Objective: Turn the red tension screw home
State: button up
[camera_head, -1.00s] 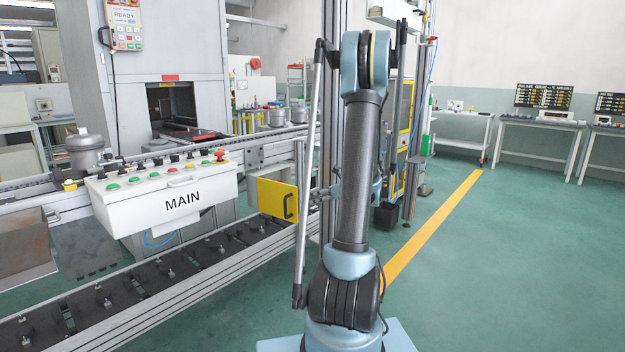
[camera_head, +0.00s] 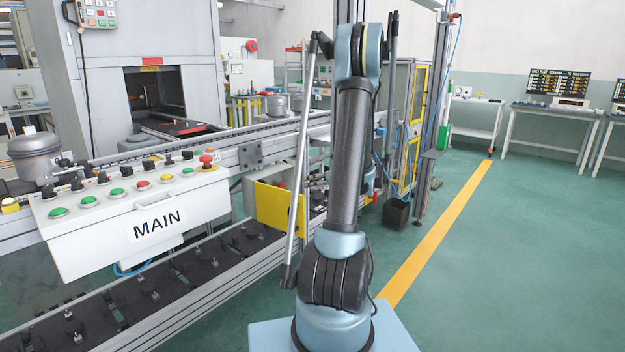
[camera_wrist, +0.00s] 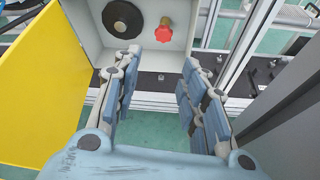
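The red tension screw (camera_wrist: 163,32) shows in the wrist view as a red knob on a brass-coloured stem. It sits inside a pale open box (camera_wrist: 190,10), right of a black round disc (camera_wrist: 123,19). My gripper (camera_wrist: 160,82) is open and empty, with its two padded fingers wide apart. The screw lies ahead of the fingertips, near the middle of the gap and apart from both fingers.
A yellow door (camera_wrist: 45,85) stands open left of my gripper, also showing in the head view (camera_head: 279,207). A grey panel (camera_wrist: 285,110) is close on the right. The white MAIN control box (camera_head: 130,225) and conveyor lie left of my arm. Green floor is clear at right.

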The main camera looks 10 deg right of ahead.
aim_at(283, 185)
jog(key=x, duration=1.7)
jog(key=shift+w+d+f, duration=0.15)
jog(key=shift+w+d, duration=0.05)
jog(key=shift+w, duration=0.3)
grip_shut()
jog(key=shift+d+m+y, duration=0.2)
jog(key=shift+m+y, duration=0.2)
jog(key=shift+m, duration=0.6)
jog(key=shift+a+g+y, duration=0.1)
jog(key=shift+g+y, duration=0.2)
jog(key=shift+m, duration=0.3)
